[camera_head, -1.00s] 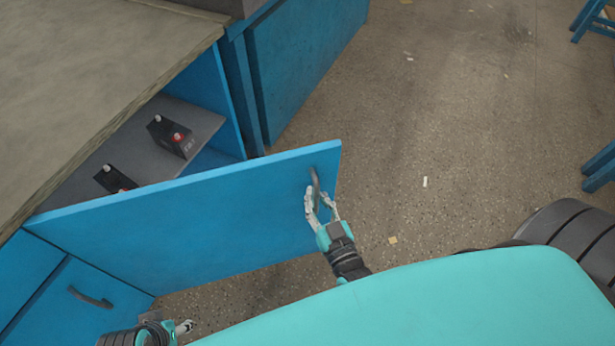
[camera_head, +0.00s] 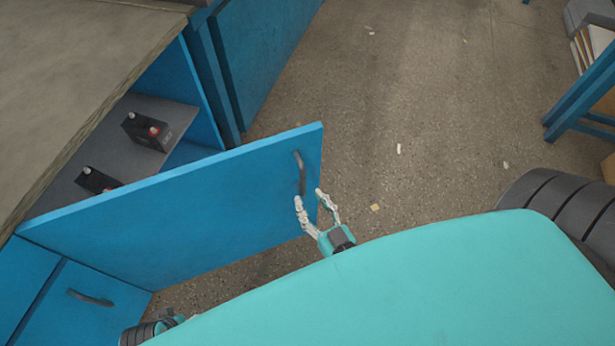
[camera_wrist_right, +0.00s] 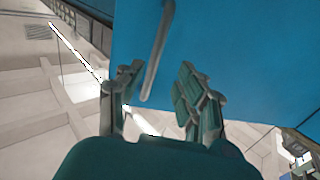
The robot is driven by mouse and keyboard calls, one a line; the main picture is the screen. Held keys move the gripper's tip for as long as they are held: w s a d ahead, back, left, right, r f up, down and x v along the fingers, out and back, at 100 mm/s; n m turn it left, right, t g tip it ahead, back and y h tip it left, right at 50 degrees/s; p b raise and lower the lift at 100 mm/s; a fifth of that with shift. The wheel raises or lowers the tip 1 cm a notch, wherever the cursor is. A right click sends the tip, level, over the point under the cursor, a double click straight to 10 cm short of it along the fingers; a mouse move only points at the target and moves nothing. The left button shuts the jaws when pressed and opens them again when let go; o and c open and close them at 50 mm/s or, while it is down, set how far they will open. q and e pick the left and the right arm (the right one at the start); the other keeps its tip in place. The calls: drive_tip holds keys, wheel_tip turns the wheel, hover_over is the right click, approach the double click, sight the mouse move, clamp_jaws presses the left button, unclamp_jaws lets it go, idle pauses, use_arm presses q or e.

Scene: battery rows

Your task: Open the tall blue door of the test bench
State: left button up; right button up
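The tall blue door (camera_head: 190,215) of the test bench stands swung out wide, with its dark handle (camera_head: 300,174) near the free edge. My right gripper (camera_head: 311,196) is open and empty, just below the handle and apart from it. In the right wrist view, the handle (camera_wrist_right: 156,55) shows ahead of the spread fingers (camera_wrist_right: 155,92), against the blue door panel (camera_wrist_right: 225,50). My left gripper (camera_head: 172,319) shows only in part at the bottom left, mostly hidden behind my teal body; its finger state is unclear.
Inside the bench, two dark batteries (camera_head: 147,131) sit on a grey shelf (camera_head: 172,117). A blue drawer or door front with a handle (camera_head: 90,298) is at lower left. Open speckled floor (camera_head: 420,110) lies to the right, with a blue-legged table (camera_head: 580,100) at the far right.

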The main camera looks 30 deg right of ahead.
drive_tip(key=s, duration=0.9)
drive_tip(key=shift+s, duration=0.35)
drive_tip(key=shift+d, duration=0.1)
